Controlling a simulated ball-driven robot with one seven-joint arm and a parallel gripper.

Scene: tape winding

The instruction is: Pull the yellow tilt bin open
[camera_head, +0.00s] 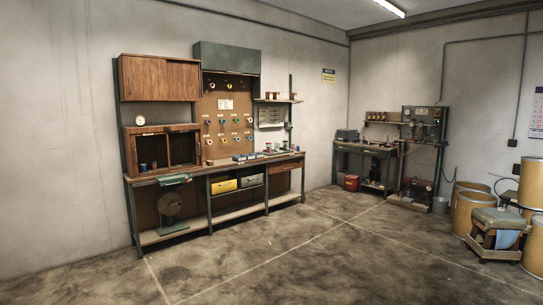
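My gripper is not in view.
The workbench (214,168) has a wooden cubby and pegboard above. A green machine with a round disc (172,204) stands at its left front. Drums (466,209) and a stool (497,219) stand at right. The concrete floor (270,250) before the bench is clear.

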